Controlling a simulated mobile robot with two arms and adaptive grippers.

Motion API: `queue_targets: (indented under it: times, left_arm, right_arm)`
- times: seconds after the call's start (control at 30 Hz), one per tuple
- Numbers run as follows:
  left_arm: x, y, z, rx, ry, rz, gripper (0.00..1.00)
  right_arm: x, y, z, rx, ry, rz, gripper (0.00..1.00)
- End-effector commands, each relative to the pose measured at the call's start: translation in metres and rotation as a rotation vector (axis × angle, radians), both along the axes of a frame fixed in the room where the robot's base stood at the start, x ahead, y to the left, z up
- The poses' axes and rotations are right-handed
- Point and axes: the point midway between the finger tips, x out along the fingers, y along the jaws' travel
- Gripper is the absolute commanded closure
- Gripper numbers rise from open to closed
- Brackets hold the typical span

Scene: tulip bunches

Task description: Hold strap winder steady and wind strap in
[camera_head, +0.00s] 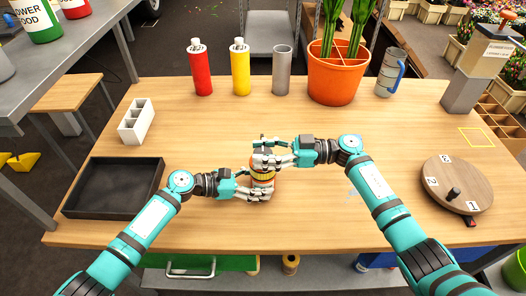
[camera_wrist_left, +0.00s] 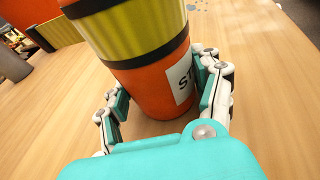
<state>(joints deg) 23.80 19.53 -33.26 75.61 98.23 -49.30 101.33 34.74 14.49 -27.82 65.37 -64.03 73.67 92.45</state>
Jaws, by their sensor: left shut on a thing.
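The strap winder (camera_head: 263,177) stands upright near the middle of the table. It is an orange cylinder with a yellow band and dark stripes. In the left wrist view the winder (camera_wrist_left: 148,85) fills the space between the fingers, and a white label starting "ST" shows in part. My left gripper (camera_head: 259,190) is shut around its lower body, one finger on each side. My right gripper (camera_head: 265,152) is at the winder's top, its fingers over the upper end. Those fingers hide the top, so I cannot tell whether they grip a part of it.
A black tray (camera_head: 66,208) lies left, below a white divided holder (camera_head: 136,121). A red bottle (camera_head: 201,75), yellow bottle (camera_head: 240,75), grey cylinder (camera_head: 282,72), orange pot (camera_head: 337,84) and mug (camera_head: 391,75) line the back. A round wooden board (camera_head: 440,195) is right.

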Motion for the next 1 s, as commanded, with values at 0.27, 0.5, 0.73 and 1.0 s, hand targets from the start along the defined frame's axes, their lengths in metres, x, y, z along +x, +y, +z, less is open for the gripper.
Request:
queue_targets:
  times: [0.27, 0.5, 0.73, 1.0]
  left_arm:
    - [-0.0014, -0.0005, -0.0019, 0.001, 0.004, -0.002, 0.6]
    - [-0.0013, -0.0005, -0.0019, 0.001, 0.004, -0.002, 0.6]
    - [-0.0014, -0.0005, -0.0018, 0.001, 0.004, -0.002, 0.6]
    - [-0.0014, -0.0004, -0.0017, 0.001, 0.004, -0.002, 0.6]
  right_arm:
    - [-0.0001, -0.0003, -0.0003, -0.001, 0.0, -0.001, 0.9]
    - [-0.0004, -0.0003, -0.0015, -0.004, -0.002, -0.047, 0.9]
    - [-0.0009, -0.0008, -0.0024, -0.006, -0.002, -0.187, 0.9]
    - [-0.0019, -0.0003, -0.0022, -0.01, -0.004, -0.428, 0.9]
